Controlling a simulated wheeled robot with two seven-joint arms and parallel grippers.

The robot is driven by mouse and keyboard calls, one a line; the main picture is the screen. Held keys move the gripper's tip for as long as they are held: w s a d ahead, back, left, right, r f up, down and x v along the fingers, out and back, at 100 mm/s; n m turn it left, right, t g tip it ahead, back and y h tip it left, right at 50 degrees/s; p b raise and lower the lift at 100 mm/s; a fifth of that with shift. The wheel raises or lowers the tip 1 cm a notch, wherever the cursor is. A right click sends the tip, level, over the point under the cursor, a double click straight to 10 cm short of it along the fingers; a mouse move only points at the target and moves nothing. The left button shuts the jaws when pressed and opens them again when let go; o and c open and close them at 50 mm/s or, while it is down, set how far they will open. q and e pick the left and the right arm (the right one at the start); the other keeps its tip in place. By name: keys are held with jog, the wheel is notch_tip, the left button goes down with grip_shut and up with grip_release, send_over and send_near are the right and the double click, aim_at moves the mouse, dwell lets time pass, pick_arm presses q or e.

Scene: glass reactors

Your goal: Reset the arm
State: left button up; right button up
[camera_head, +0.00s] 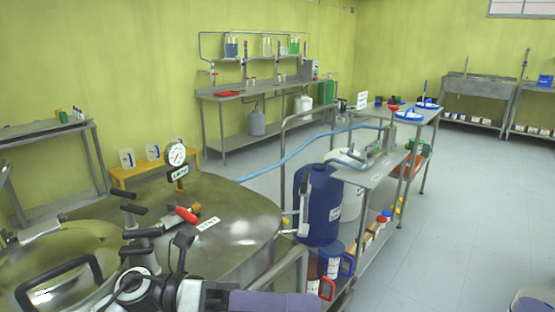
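My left gripper (140,285) is at the bottom of the head view, low over the front of a large steel reactor lid (235,200). Its dark fingers and cable overlap black valve handles (133,208) on the lid, so I cannot tell whether it is open or shut. I see no object clearly held in it. My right gripper is not in view.
A pressure gauge (176,154) and a red-handled valve (186,215) stand up from the lid. A blue hose (290,158) runs right to a steel bench (372,172). A blue drum (318,205) stands beside the lid. Open grey floor (465,215) lies at the right.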

pick_arm(q)
jog(key=w+a+f+n+t+y, duration=0.4)
jog(key=f+n+t, duration=0.4)
jog(key=n, duration=0.7)
jog(key=w+a+f+n+t+y, duration=0.3)
jog(key=a+f+n+t+y, duration=0.25)
jog(key=n+t, duration=0.75)
jog(key=s+a+f+n+g+y, duration=0.2)
jog(key=s+f+n, duration=0.3)
jog(key=f, duration=0.3)
jog(key=s+a+f+n+g+y, duration=0.2)
jog(key=s+a+f+n+g, duration=0.2)
jog(key=s+f, duration=0.4)
jog(key=s+a+f+n+g+y, duration=0.2)
jog(key=s+f+n, duration=0.4)
jog(key=f, duration=0.3)
jog(key=a+g, duration=0.1)
jog(key=g, duration=0.1)
jog(key=shift+s+a+f+g+y, duration=0.2)
jog(key=shift+s+a+g+y, duration=0.05)
jog(key=shift+s+g+y, duration=0.15)
